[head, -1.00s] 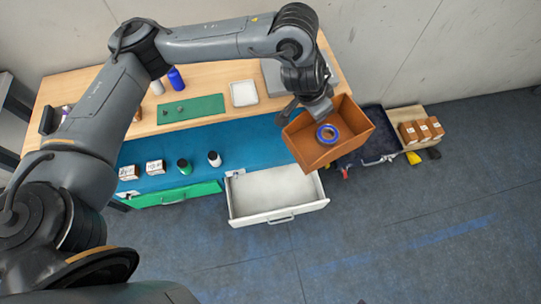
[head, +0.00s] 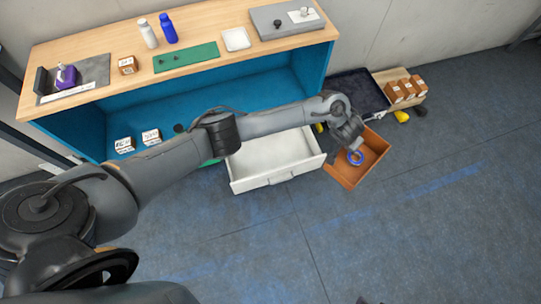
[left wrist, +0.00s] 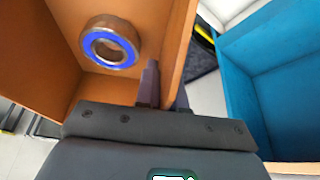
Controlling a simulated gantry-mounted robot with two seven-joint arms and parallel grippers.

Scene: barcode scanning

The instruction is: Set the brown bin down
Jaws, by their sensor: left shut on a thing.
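The brown bin (head: 374,161) is an open box right of the white drawer in the head view. A blue-rimmed metal ring (head: 355,158) lies inside it; the ring also shows in the left wrist view (left wrist: 110,43). My left gripper (head: 354,142) is shut on one side wall of the bin, with a finger on each side of that wall in the left wrist view (left wrist: 166,88). The bin appears low, near the floor; I cannot tell whether its base touches. My right gripper is not in view.
The open white drawer (head: 272,160) is close to the bin's left side. A dark tray (head: 358,92) and a wooden tray with brown boxes (head: 397,91) lie behind. A yellow object (head: 401,117) lies beside them. The floor (head: 445,200) to the right and front is clear.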

